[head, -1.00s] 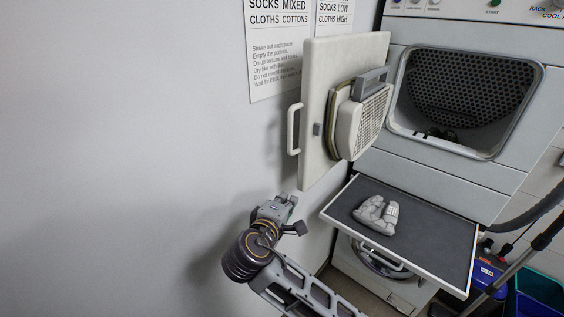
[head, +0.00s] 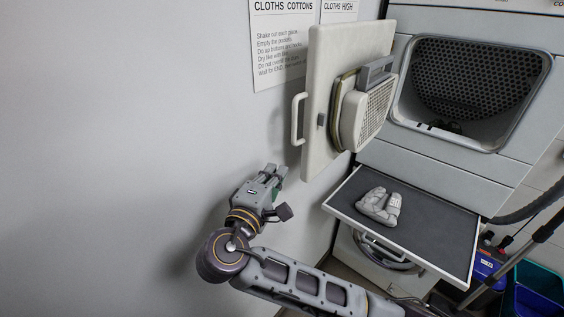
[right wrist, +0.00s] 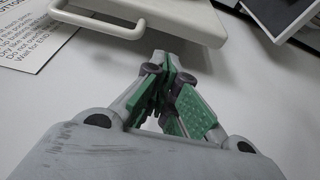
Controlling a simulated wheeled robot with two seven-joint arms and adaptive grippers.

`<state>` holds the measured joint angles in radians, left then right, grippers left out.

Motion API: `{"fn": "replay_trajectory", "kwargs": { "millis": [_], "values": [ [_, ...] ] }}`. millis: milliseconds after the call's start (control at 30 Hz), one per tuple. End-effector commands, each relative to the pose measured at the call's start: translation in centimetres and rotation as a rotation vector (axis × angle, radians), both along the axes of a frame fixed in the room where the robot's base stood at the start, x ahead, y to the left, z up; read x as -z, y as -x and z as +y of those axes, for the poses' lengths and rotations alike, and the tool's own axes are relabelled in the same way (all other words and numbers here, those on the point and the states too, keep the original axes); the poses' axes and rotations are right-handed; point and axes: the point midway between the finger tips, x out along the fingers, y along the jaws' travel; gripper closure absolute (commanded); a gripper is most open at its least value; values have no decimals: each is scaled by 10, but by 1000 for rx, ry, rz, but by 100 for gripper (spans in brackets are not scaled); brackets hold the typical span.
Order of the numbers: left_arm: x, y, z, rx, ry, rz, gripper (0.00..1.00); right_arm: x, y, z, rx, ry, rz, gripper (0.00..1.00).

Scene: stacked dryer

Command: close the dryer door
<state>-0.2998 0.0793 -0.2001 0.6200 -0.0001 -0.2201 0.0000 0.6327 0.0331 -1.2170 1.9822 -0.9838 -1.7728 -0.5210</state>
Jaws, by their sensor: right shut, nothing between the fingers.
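The dryer door (head: 318,100) is cream-coloured and stands wide open to the left of the drum opening (head: 468,90). Its handle (head: 296,119) is on its left edge, and its rounded inner side faces right. In the right wrist view the door (right wrist: 185,14) and its handle (right wrist: 95,20) lie at the top, beyond the fingers. My right gripper (head: 276,171) is below and left of the door, close to the wall and apart from the handle. Its green-padded fingers (right wrist: 170,75) are shut and empty. My left gripper is not in view.
A pull-out shelf (head: 435,225) with a dark top juts out below the drum opening, bearing a grey folded cloth item (head: 379,206). The white wall (head: 120,120) is close on the left, with a printed sign (head: 283,45). Blue and green bins (head: 535,290) stand at lower right.

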Motion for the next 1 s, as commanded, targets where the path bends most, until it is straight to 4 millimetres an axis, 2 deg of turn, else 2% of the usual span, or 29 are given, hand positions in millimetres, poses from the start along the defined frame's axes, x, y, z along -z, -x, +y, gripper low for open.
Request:
{"fn": "replay_trajectory", "kwargs": {
  "millis": [267, 700, 1000],
  "values": [
    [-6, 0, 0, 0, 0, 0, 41, -1, -21, -7, 3, 1, -1, 100],
    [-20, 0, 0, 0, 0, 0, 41, -2, -74, -22, 3, 2, 0, 100],
    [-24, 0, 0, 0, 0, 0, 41, 0, -93, -27, 2, 1, 0, 100]
  ]
}}
